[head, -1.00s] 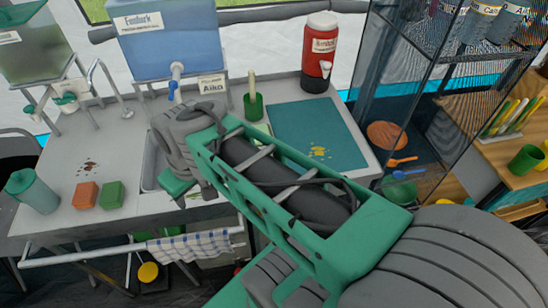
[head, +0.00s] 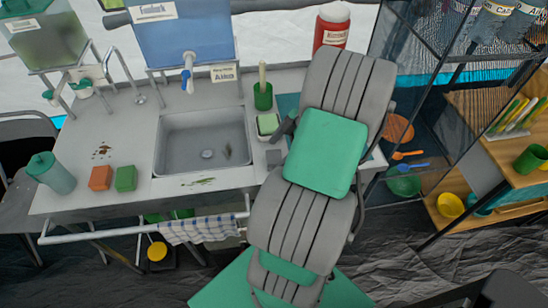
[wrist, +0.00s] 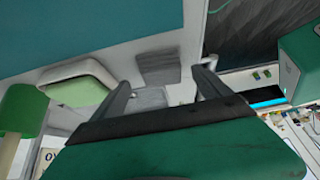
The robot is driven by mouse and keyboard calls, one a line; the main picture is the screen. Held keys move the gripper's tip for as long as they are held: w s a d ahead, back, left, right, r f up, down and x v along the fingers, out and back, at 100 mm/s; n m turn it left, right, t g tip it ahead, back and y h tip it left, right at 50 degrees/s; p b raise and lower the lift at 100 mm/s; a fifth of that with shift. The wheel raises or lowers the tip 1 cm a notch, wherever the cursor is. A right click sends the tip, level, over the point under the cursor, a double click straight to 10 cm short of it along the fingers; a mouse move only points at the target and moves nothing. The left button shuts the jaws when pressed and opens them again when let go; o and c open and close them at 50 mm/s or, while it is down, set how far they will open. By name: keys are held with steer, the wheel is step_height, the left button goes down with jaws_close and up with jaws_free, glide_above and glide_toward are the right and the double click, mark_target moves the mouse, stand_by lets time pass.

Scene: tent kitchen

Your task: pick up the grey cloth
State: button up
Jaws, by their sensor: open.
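A small flat grey square, likely the grey cloth (head: 273,157), lies on the counter in front of a pale tray with a green sponge (head: 267,124). In the wrist view the grey cloth (wrist: 158,68) shows beyond and between my fingertips, with a lighter grey patch (wrist: 150,98) beside it that I cannot identify. My gripper (wrist: 161,80) is open and empty, its two dark fingers apart above the counter. In the head view my gripper (head: 284,128) is mostly hidden behind my arm, just right of the tray and cloth.
The sink (head: 205,145) is left of the cloth. A checked towel (head: 200,229) hangs on the front rail. A glass-sided shelf (head: 425,100) stands at right.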

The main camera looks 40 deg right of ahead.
mark_target(273, 157)
steer(key=x, duration=0.2)
steer(key=shift+w+a+f, duration=0.15)
steer(key=shift+f, duration=0.1)
steer(key=shift+c, duration=0.5)
steer(key=c, duration=1.3)
